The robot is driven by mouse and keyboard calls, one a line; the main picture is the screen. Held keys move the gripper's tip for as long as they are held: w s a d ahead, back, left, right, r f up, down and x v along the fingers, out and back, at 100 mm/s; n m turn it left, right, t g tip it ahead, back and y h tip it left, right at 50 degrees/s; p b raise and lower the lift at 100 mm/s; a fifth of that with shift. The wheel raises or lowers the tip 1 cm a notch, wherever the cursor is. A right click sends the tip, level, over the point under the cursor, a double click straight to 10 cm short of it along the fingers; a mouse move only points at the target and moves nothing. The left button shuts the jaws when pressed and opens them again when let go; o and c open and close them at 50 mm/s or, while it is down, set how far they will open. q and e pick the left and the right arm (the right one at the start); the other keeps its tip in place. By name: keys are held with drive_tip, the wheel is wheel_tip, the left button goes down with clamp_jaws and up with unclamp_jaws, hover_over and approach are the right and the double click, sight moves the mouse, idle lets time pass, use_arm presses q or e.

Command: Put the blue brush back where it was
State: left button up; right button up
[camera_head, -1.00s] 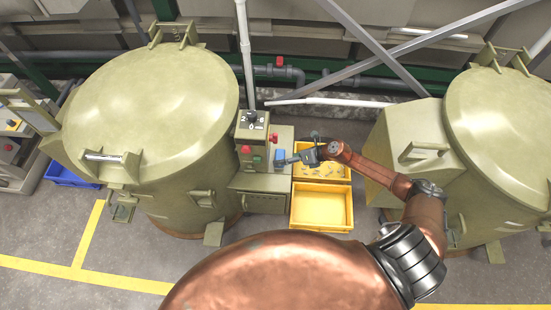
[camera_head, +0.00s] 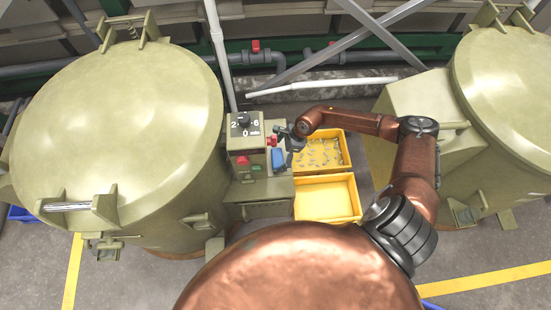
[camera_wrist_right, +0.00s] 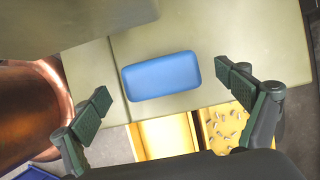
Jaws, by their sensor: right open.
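The blue brush (camera_head: 278,158) lies on the olive ledge beside the control box. From above it shows as a blue rounded block (camera_wrist_right: 162,76) in the right wrist view; its bristles are hidden. My right gripper (camera_head: 287,138) is over the ledge, close to the brush. In the wrist view its open jaws (camera_wrist_right: 166,88) have one finger to each side of the brush, with a gap on both sides. They hold nothing. My left gripper is not in view.
The control box (camera_head: 246,133) with a dial and coloured buttons stands close to the left of the brush. A yellow tray with small metal parts (camera_head: 344,151) and an empty yellow tray (camera_head: 328,199) are at right. Large olive barrels (camera_head: 120,120) flank this area.

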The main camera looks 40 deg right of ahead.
drive_tip(key=shift+x, duration=1.2)
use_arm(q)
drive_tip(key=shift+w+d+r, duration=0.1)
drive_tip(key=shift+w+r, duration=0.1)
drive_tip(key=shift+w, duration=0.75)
use_arm(e)
drive_tip(key=shift+c, duration=0.4)
drive_tip(key=c, duration=1.3)
drive_tip(key=shift+r, duration=0.15)
